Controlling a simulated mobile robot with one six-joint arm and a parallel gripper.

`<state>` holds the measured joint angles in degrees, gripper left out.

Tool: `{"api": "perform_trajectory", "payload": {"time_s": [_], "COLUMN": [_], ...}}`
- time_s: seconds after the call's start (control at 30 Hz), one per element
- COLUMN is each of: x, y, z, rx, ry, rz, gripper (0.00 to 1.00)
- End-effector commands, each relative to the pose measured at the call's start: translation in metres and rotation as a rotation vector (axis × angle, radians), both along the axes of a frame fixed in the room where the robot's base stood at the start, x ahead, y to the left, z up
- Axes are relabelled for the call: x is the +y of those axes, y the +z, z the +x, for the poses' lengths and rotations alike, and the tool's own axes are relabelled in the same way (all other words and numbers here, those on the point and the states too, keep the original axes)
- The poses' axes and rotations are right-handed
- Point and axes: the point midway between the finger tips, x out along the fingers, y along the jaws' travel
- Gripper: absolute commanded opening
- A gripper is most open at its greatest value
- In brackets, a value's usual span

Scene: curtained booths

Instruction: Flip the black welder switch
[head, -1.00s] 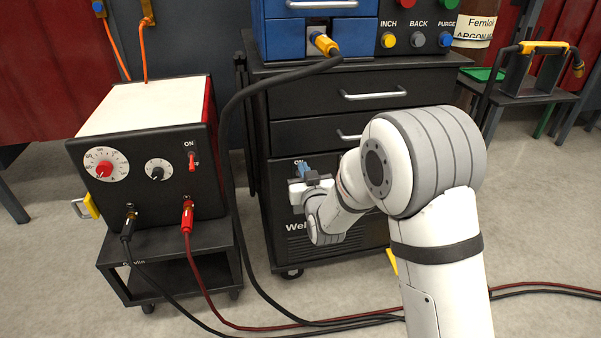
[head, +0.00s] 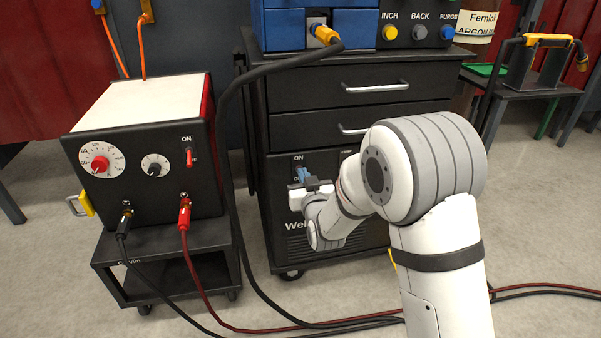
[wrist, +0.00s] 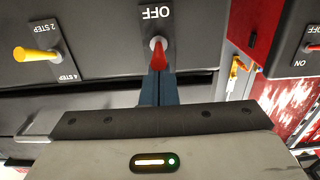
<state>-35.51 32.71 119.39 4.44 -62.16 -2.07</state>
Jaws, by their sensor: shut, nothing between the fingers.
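The black welder (head: 275,215) is the dark cabinet in the middle of the head view. Its red switch lever (wrist: 158,52) shows in the wrist view, where the picture is upside down, with the OFF label (wrist: 158,12) above it. The lever points away from OFF and towards my gripper. My gripper (head: 303,173) is shut and empty in front of the panel, just below the ON label (head: 298,157). In the wrist view the blue fingertips of my gripper (wrist: 158,80) are right at the lever's tip; I cannot tell whether they touch. The fingers hide the panel beyond the lever.
A yellow 2 STEP/4 STEP lever (wrist: 37,54) sits on the same panel. A smaller black box (head: 150,190) with dials and its own red switch (head: 189,157) stands on a cart to the left. A thick black cable (head: 229,150) hangs between them.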

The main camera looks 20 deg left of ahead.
Motion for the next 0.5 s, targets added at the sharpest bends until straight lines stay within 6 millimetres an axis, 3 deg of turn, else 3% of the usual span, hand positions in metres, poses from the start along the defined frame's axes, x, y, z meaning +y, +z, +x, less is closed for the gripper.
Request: {"api": "perform_trajectory", "payload": {"time_s": [0.27,0.5], "x": [0.000,-0.005], "y": [-0.017,-0.013], "z": [0.000,-0.008], "rx": [0.000,-0.001], "ry": [0.000,-0.001], "rz": [0.000,0.001], "gripper": [0.00,0.00]}}
